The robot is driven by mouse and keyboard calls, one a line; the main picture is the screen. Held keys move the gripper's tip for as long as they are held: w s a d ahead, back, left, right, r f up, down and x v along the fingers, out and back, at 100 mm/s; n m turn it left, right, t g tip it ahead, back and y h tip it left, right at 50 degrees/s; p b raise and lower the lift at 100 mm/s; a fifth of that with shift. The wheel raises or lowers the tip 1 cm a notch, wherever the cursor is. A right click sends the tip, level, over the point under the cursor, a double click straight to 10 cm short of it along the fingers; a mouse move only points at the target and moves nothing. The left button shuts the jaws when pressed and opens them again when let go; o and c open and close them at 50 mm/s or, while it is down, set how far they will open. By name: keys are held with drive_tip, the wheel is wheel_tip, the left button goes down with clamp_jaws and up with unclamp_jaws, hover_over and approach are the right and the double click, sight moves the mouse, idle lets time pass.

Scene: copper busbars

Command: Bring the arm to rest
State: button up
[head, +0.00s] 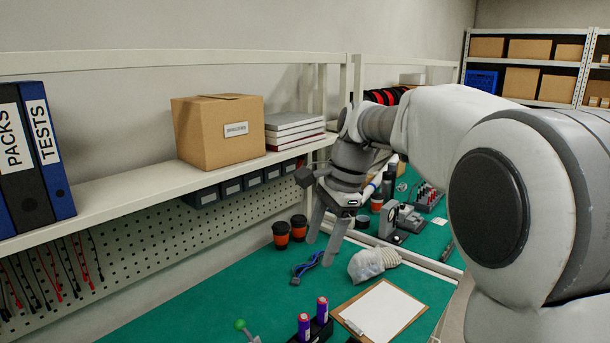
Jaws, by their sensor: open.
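My gripper (325,241) hangs from my white and grey arm near the middle of the head view. Its two grey fingers point down and stand apart, with nothing between them. It is above the green bench (200,308), in front of the shelf edge. Below and around it in the picture are two dark cups with orange bands (281,235), a blue cable or strap (307,266) and a whitish bag (372,262). The fingertips appear clear of these things. My arm hides part of the bench behind it. No copper busbar can be made out.
A shelf (150,203) with binders (48,150), a cardboard box (217,131) and books (294,130) runs along the left. A small press or microscope (398,220) stands behind. The bench's left part is bare.

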drive_tip(key=s+d+f+n+t+h, duration=0.1)
drive_tip(key=s+d+n, duration=0.2)
drive_tip(key=s, duration=0.5)
drive_tip(key=s+d+f+n+t+h, duration=0.1)
drive_tip(key=s+d+n, duration=0.3)
drive_tip(key=s, duration=0.4)
drive_tip(key=s+d+f+n+t+h, duration=0.1)
drive_tip(key=s+d+n+t, duration=0.2)
drive_tip(key=s, duration=0.5)
drive_tip(key=d+n, duration=0.1)
drive_tip(key=n, duration=0.1)
drive_tip(key=shift+f+n, duration=0.15)
drive_tip(key=shift+n, duration=0.25)
drive_tip(key=shift+a, duration=0.1)
